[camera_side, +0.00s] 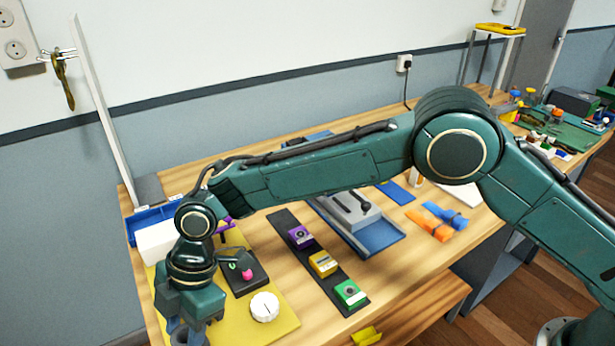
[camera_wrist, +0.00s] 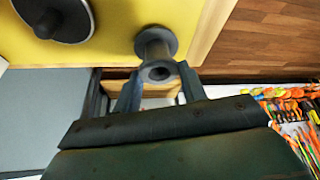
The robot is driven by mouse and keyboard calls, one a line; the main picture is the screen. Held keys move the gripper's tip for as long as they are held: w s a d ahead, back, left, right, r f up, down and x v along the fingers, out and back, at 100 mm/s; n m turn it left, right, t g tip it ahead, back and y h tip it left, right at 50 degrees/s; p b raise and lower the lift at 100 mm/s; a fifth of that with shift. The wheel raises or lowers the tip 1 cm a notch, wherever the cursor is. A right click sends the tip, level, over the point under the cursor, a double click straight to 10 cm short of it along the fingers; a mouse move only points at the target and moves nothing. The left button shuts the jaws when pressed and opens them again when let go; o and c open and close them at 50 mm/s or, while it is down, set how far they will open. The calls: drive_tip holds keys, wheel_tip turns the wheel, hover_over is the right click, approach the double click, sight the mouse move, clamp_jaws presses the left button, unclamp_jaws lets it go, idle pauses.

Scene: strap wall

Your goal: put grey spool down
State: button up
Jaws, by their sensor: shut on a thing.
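The grey spool (camera_wrist: 154,48) shows in the wrist view, with its hollow end towards the camera. My gripper (camera_wrist: 158,84) is shut on it, one finger at each side of the near end. Behind the spool lies the yellow board (camera_wrist: 110,50), close to its edge; I cannot tell whether the spool touches it. In the side view my gripper (camera_side: 188,336) points down at the lower left, over the front left part of the yellow board (camera_side: 284,328).
A white knob (camera_side: 265,306) and a dark block with a pink part (camera_side: 247,274) are on the board, right of my gripper. A white box (camera_side: 157,241) stands behind it. A dark strip with purple, yellow and green blocks (camera_side: 350,293) lies further right. A dark round thing (camera_wrist: 58,16) is near the spool.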

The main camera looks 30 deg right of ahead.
drive_tip(key=shift+f, duration=0.25)
drive_tip(key=shift+f, duration=0.15)
drive_tip(key=o, duration=1)
drive_tip(key=shift+c, duration=0.2)
drive_tip(key=v, duration=1.2)
drive_tip(key=shift+d+r, duration=0.1)
drive_tip(key=shift+r, duration=0.15)
